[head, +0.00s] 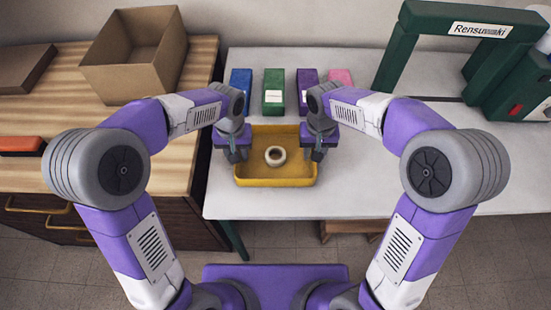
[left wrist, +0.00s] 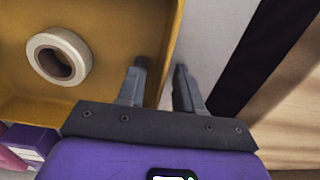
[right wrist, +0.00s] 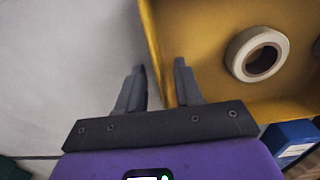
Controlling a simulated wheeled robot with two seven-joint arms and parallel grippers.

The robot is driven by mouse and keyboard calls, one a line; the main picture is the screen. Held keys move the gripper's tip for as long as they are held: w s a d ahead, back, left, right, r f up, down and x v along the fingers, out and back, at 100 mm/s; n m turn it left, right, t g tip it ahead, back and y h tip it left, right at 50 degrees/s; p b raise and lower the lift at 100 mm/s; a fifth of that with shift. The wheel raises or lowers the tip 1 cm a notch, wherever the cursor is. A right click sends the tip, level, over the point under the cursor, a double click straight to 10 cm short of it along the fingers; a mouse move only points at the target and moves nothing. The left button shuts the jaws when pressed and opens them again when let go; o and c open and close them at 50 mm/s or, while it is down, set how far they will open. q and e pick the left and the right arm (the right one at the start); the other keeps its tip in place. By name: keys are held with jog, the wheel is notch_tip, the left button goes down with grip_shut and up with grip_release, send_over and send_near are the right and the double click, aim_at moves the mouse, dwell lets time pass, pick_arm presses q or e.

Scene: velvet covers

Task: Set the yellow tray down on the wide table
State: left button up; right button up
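The yellow tray (head: 275,182) is level over the white wide table (head: 400,170), near its front edge, and appears to rest on it. A roll of pale tape (head: 275,149) lies inside. My left gripper (head: 235,157) is at the tray's left wall; in the left wrist view its fingers (left wrist: 160,75) stand apart, one on each side of the wall (left wrist: 172,50). My right gripper (head: 316,154) is at the right wall; in the right wrist view its fingers (right wrist: 160,72) also stand apart around the wall (right wrist: 152,45). Neither looks clamped on it.
Blue (head: 240,88), green (head: 273,95), purple (head: 306,78) and pink (head: 340,77) boxes stand behind the tray. A green frame (head: 395,65) is at the back right. A wooden cabinet with an open cardboard box (head: 122,80) is at left. The table's right front is clear.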

jog(key=shift+r, duration=0.1)
pick_arm(q)
notch_tip(320, 180, up, 12)
pick_arm(e)
notch_tip(320, 180, up, 12)
dwell(0.7)
dwell(0.4)
